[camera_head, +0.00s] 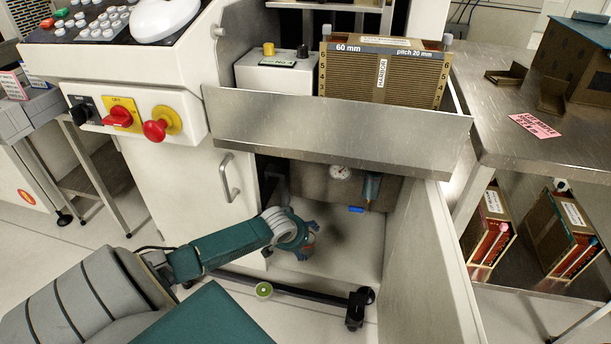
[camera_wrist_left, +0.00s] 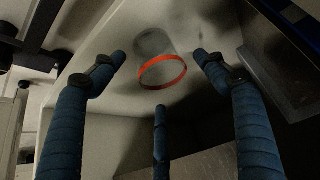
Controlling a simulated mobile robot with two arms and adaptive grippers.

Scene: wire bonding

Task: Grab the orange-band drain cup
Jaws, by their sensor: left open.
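The drain cup with the orange band (camera_wrist_left: 163,71) shows in the left wrist view. It is a greyish, see-through cup with a bright orange ring at its near end, against the pale cabinet interior. My left gripper (camera_wrist_left: 159,75) is open, its blue fingers spread around the cup's place in that view; I cannot tell whether any finger touches it. In the head view, my left gripper (camera_head: 307,238) reaches into the open lower bay of the machine. There the cup is hidden or too small to make out clearly. My right gripper is out of view.
The bay has a side wall (camera_head: 425,260), a steel lip (camera_head: 335,132) above, and a gauge (camera_head: 340,173) and blue-tipped filter unit (camera_head: 371,187) at the back. A cabinet door with a handle (camera_head: 231,178) stands left.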

